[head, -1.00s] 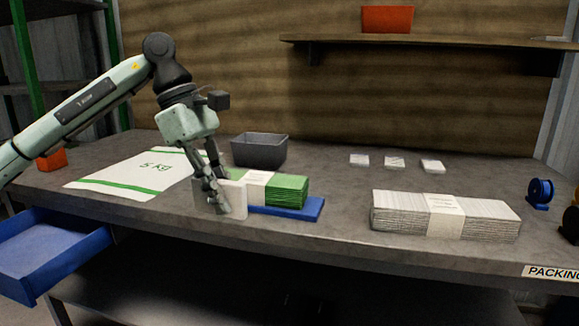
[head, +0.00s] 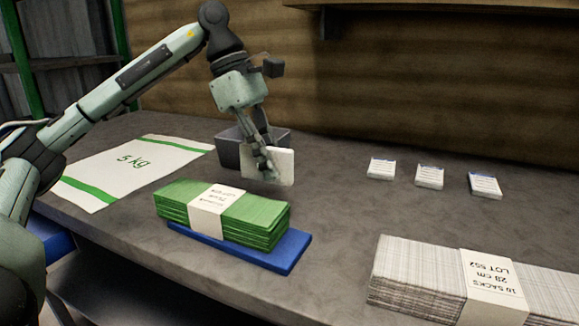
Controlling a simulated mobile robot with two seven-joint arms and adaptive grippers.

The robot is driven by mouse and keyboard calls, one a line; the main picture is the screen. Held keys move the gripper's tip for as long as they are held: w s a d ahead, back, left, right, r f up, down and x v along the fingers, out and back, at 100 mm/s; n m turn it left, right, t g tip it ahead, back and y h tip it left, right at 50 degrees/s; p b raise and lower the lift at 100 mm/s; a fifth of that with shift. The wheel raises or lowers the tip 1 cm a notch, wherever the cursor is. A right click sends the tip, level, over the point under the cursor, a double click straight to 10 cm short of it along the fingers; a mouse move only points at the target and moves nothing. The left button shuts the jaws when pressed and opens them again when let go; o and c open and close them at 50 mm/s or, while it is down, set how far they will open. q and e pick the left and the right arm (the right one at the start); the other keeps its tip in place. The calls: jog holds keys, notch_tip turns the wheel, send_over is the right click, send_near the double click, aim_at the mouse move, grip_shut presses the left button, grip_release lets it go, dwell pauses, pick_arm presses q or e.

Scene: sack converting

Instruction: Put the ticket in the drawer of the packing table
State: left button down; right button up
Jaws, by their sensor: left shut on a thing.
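My left gripper (head: 268,172) is shut on a white ticket (head: 284,166) and holds it upright above the table, in front of the grey bin and beyond the green bundle. The ticket's face shows no readable print. The packing table (head: 335,215) fills the lower view. Its blue drawer (head: 62,246) shows only as a small part at the lower left; my left arm hides much of it, so its inside cannot be seen. My right gripper is not in view.
A banded green sack bundle (head: 170,202) lies on a blue block (head: 290,252). A banded white bundle (head: 415,275) lies at the lower right. The grey bin (head: 232,155) stands behind the ticket. A flat 5 kg sack (head: 130,165) lies left. Several small label stacks (head: 430,176) lie right.

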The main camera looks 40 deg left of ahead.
pick_arm(q)
jog(key=w+a+f, duration=0.1)
jog(key=w, duration=0.1)
jog(key=w+a+f, duration=0.1)
jog(key=w+f, duration=0.1)
jog(key=w, duration=0.1)
jog(key=w+a+f, duration=0.1)
jog(key=w+a, duration=0.1)
jog(key=shift+w+f+p, duration=0.25)
jog(key=shift+p, duration=0.05)
jog(key=shift+w+a+f, duration=0.3)
jog(key=shift+w, duration=0.25)
jog(key=shift+w+a+f, duration=0.35)
jog(key=shift+w+f, duration=0.2)
jog(key=shift+w, duration=0.1)
jog(key=shift+w+a+f, duration=0.3)
jog(key=shift+w+f, duration=0.25)
jog(key=shift+w, duration=0.05)
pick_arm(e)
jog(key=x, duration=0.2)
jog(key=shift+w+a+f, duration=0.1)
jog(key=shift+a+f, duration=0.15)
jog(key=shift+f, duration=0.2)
pick_arm(q)
jog(key=shift+f, duration=0.2)
jog(key=c, duration=1.6)
grip_release()
jog(key=shift+o, duration=0.3)
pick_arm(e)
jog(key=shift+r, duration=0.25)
